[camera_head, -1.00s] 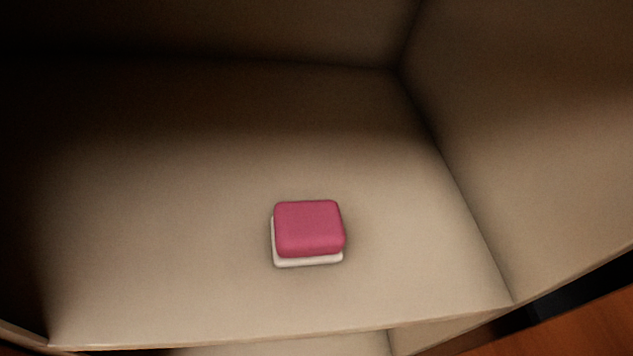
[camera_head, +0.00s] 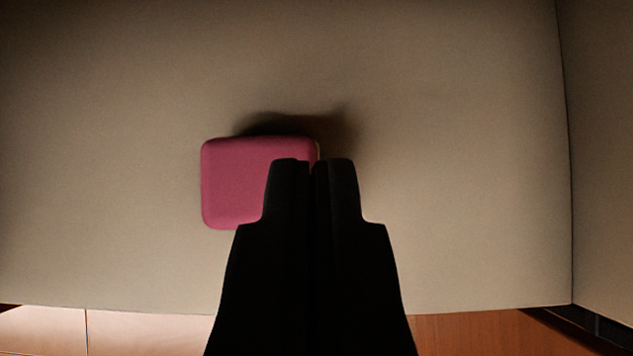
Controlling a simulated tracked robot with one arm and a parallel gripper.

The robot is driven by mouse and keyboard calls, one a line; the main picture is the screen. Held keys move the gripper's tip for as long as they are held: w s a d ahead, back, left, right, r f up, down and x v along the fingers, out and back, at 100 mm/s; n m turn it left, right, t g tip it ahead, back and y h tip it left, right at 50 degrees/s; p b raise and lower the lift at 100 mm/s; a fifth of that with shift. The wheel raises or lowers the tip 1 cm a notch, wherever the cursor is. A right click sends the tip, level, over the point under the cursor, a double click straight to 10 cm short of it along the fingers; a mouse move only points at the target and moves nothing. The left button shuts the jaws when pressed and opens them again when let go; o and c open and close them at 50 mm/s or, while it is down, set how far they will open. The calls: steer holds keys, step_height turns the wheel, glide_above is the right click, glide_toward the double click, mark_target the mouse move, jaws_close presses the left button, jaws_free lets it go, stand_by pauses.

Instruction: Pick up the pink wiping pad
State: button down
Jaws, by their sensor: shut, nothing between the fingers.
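My gripper (camera_head: 312,165) is dark and comes up from the bottom edge. Its two fingers are shut together with nothing between them. The fingers overlap the right part of the pad in the picture and hide its lower right corner. I cannot tell whether they touch it.
A side wall (camera_head: 606,160) rises at the right.

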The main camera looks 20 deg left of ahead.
mark_target(315, 131)
steer(key=b+x, duration=0.1)
steer(key=x, duration=0.3)
steer(key=shift+w+a+f+b, duration=0.15)
steer(key=shift+f+b, duration=0.2)
steer(key=shift+w+a+f, duration=0.2)
steer(key=shift+w+f, duration=0.1)
steer(key=shift+f, duration=0.3)
steer(key=shift+w+a+f, duration=0.2)
steer(key=shift+w+f, duration=0.05)
steer(key=shift+w, duration=0.05)
steer(key=shift+d, duration=0.1)
